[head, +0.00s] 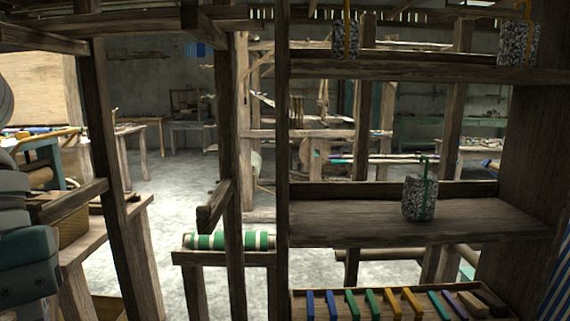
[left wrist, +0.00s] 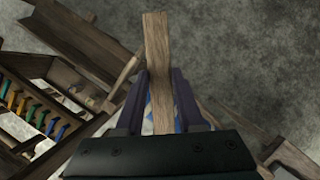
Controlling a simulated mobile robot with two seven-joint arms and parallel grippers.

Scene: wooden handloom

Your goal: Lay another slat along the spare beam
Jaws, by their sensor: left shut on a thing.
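My left gripper (left wrist: 162,88) is shut on a wooden slat (left wrist: 157,45) in the left wrist view. The slat is flat, brown and bare, and its free end sticks out past the fingertips above a grey floor. A bluish-white patterned thing shows beside the slat between the fingers, too covered to name. In the head view, my left arm is at the left edge and its fingers are out of the picture. A roll with green and pale bands (head: 230,241) lies on a wooden stand; I cannot tell whether this is the spare beam. My right gripper is not in view.
Dark upright posts stand close in front. A shelf (head: 350,222) holds a speckled block (head: 419,198) with a green loop. Open floor (head: 175,205) lies behind.

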